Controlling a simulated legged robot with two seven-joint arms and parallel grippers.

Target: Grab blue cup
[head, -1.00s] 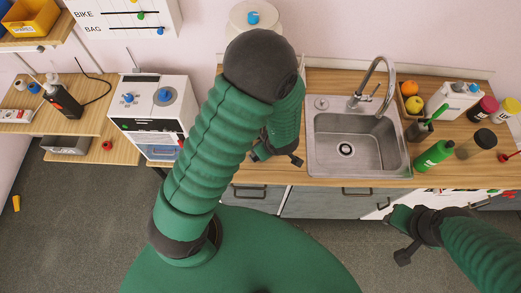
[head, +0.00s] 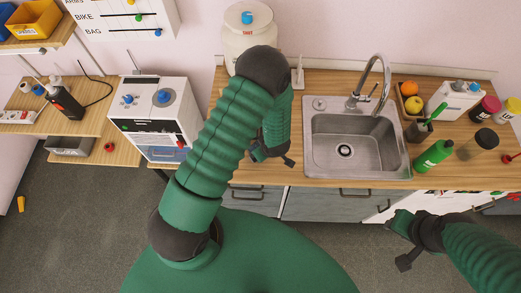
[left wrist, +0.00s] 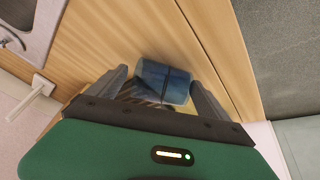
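A blue cup (left wrist: 163,82) lies on its side, as it appears, on the wooden counter in the left wrist view. It sits between the two grey fingers of my left gripper (left wrist: 158,88), which are spread apart with small gaps beside the cup. In the head view my left gripper (head: 270,153) is over the counter left of the sink, partly behind my arm. The cup cannot be made out there. My right gripper (head: 396,243) is open and empty in front of the counter, at lower right.
The sink (head: 312,140) is right of my left gripper. A white jar (head: 236,42) with a blue knob stands behind my arm. A green bottle (head: 434,156) and other containers crowd the counter's right end. A white appliance (head: 150,120) stands at left.

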